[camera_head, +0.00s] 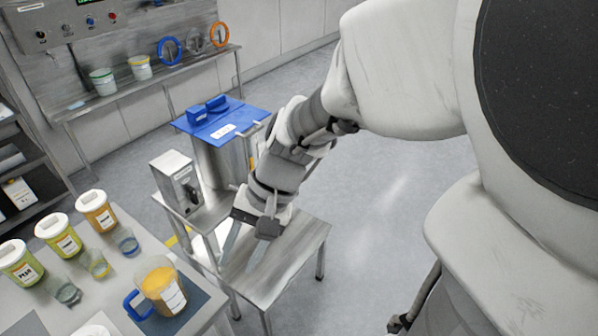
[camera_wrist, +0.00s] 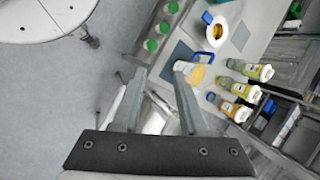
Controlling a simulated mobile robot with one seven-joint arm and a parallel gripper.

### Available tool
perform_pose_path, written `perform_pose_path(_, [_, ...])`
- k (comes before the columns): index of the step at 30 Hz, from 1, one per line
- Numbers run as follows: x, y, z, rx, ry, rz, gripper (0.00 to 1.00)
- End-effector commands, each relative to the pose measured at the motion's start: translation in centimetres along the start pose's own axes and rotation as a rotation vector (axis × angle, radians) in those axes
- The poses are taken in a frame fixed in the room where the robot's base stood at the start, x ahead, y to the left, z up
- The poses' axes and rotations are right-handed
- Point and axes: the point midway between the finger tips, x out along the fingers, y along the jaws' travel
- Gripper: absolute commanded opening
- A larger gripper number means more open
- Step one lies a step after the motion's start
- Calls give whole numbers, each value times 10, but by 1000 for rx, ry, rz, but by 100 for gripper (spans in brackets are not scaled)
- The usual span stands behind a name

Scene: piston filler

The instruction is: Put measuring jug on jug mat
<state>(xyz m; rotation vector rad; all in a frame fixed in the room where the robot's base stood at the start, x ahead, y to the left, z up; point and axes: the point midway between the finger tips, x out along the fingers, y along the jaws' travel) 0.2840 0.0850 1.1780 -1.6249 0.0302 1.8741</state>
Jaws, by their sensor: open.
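The measuring jug (camera_head: 163,288), clear with orange contents, a white label and a blue handle, stands upright on the white table at the lower left. It also shows in the wrist view (camera_wrist: 195,75), beyond the fingertips. A dark blue-grey mat (camera_head: 200,296) lies at the jug's base; the jug hides part of it, and I cannot tell how fully the jug is on it. The mat also shows in the wrist view (camera_wrist: 179,52). My gripper (camera_head: 243,251) is open and empty above a steel bench, to the right of the jug. Its two fingers are spread in the wrist view (camera_wrist: 161,72).
Several lidded tubs (camera_head: 62,236) and small cups (camera_head: 97,263) stand left of and behind the jug. Another dark mat (camera_wrist: 241,36) lies on the table. The steel filler with a blue-topped hopper (camera_head: 222,122) stands behind my gripper. Open floor lies to the right.

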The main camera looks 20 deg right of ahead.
Motion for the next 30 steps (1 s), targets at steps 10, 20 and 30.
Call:
perform_pose_path(10, [-91,29,18,-444,437,213,43])
perform_pose_path(20, [-127,47,22,-588,612,325,43])
perform_pose_path(30, [-127,47,22,-590,613,326,43])
